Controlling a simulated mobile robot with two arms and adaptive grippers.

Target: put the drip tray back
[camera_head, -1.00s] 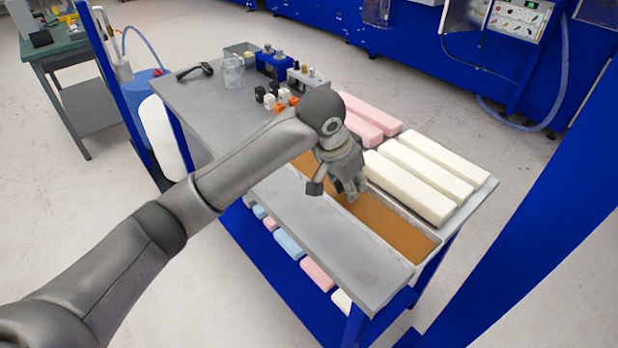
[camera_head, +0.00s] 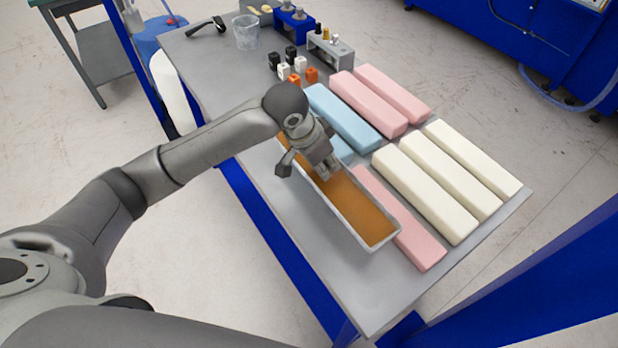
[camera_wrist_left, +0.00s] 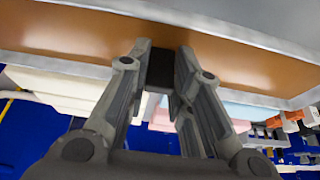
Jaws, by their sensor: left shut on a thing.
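The drip tray (camera_head: 391,240) is a long, narrow grey trough with an orange-brown inside. It lies lengthwise over the near part of the grey table. My left gripper (camera_head: 328,172) is at the middle of the tray and shut on its far long wall. In the left wrist view, the gripper (camera_wrist_left: 160,72) has its fingers close together at the rim of the tray (camera_wrist_left: 60,60), with a dark patch between them. The exact contact is hidden. I cannot tell whether the tray rests on the table or hangs just above it. My right gripper is out of view.
A pink foam block (camera_head: 425,250) lies close beside the tray. White (camera_head: 440,205), pink (camera_head: 370,105) and blue (camera_head: 345,120) blocks lie beyond. Small clips (camera_head: 290,70), a clear cup (camera_head: 246,32) and a grey holder (camera_head: 330,55) stand farther back. The table's near strip (camera_head: 355,285) is bare.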

